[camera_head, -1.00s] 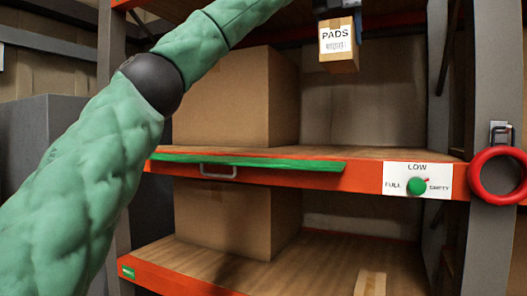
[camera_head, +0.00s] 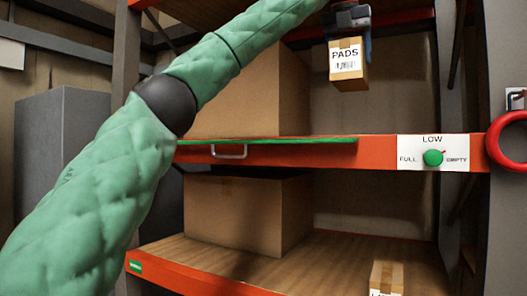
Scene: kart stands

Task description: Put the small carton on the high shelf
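The small carton (camera_head: 348,65) is brown with a white "PADS" label and hangs upright under my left gripper (camera_head: 348,22) at the upper middle right. The dark gripper appears shut on the carton's top; its fingertips are partly hidden. My green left arm crosses from lower left to the top. The carton is in front of the rack, above the level of the middle shelf and clear of its orange front beam (camera_head: 290,152). A higher orange beam (camera_head: 300,34) is partly hidden behind my arm. My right gripper is not in view.
A large box (camera_head: 260,100) stands on the middle shelf, with room to its right. Another large box (camera_head: 245,213) and a small carton (camera_head: 387,277) stand on the low shelf (camera_head: 330,262). A "LOW" dial sign (camera_head: 433,140) and red ring (camera_head: 497,150) are right.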

